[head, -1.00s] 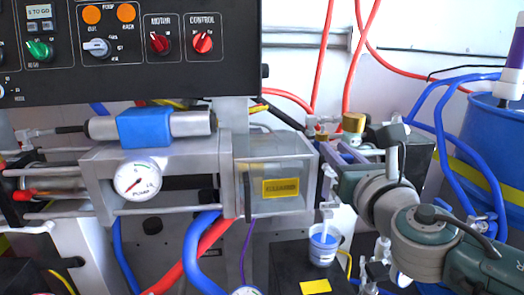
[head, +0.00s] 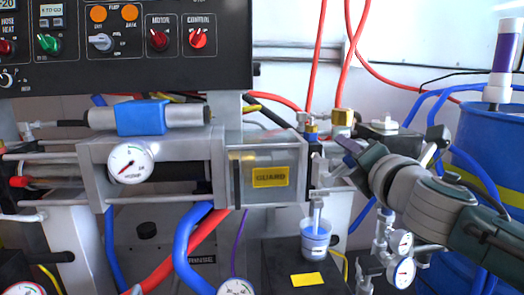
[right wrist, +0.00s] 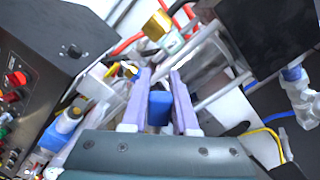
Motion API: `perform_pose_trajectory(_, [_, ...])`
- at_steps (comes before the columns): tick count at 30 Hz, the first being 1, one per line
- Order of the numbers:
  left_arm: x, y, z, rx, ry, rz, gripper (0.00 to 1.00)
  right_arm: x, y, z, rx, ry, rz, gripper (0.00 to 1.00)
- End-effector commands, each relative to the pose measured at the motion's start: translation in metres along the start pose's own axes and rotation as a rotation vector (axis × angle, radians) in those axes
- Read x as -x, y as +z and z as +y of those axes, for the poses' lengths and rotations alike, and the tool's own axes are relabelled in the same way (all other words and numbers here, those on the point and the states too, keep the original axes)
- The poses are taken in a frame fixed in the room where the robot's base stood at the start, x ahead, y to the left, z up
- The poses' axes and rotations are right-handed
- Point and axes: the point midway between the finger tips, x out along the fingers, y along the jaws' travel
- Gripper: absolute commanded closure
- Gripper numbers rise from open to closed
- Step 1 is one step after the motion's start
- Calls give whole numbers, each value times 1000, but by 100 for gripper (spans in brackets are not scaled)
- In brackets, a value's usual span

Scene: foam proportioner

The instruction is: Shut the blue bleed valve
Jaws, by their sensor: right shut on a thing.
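My right gripper (head: 332,166) is at the right end of the pump block in the head view, its arm coming in from the right. In the right wrist view its two purple fingers (right wrist: 160,78) stand on either side of a blue handle (right wrist: 159,110), which looks like the bleed valve's. The gripper is shut on it. In the head view the fingers and wrist hide this handle. My left gripper is not in view.
A cup (head: 315,238) with blue liquid stands on a black box (head: 275,262) just below the gripper. A brass fitting (head: 343,118) and red hoses rise behind it. Gauges (head: 402,270) stand below my right arm, and a blue drum (head: 490,140) stands at the right.

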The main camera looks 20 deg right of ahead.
Motion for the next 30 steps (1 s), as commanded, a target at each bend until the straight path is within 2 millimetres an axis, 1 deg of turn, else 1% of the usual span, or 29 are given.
perform_pose_trajectory(1, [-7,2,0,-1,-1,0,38,0,-2,-6,-47,0,-2,100])
perform_pose_trajectory(3, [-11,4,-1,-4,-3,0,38,0,-3,-11,-114,0,-1,100])
perform_pose_trajectory(15, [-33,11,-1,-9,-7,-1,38,0,-9,-33,-470,0,-1,100])
perform_pose_trajectory(22, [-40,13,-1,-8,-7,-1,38,0,-14,-40,-613,-1,0,100])
perform_pose_trajectory(30, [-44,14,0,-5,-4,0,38,0,-16,-44,-698,-1,0,100])
